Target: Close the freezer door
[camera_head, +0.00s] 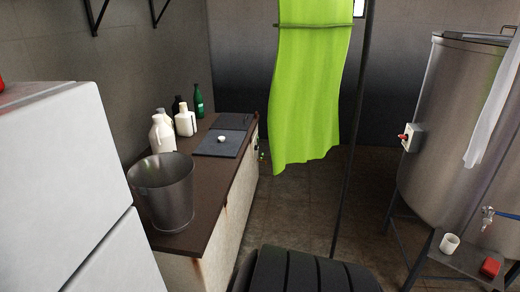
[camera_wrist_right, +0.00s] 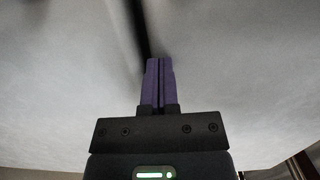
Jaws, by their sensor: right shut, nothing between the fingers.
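The white fridge-freezer stands at the left edge of the head view, with an upper panel (camera_head: 62,165) and a lower panel (camera_head: 122,262) split by a dark slanting seam. I cannot tell from this view whether either door is ajar. In the right wrist view, my right gripper (camera_wrist_right: 159,62) is shut and empty, its purple fingers pointing at a dark gap between two pale white surfaces (camera_wrist_right: 70,80) (camera_wrist_right: 235,60). The fingertips are close to these surfaces; whether they touch is unclear. My left gripper is in neither view.
A brown-topped counter (camera_head: 207,195) beyond the fridge holds a metal bucket (camera_head: 165,192), several bottles (camera_head: 185,120) and a dark hob (camera_head: 222,143). A green curtain (camera_head: 310,85) hangs at the back. A large steel tank (camera_head: 450,130) stands at right. Floor shows between counter and tank.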

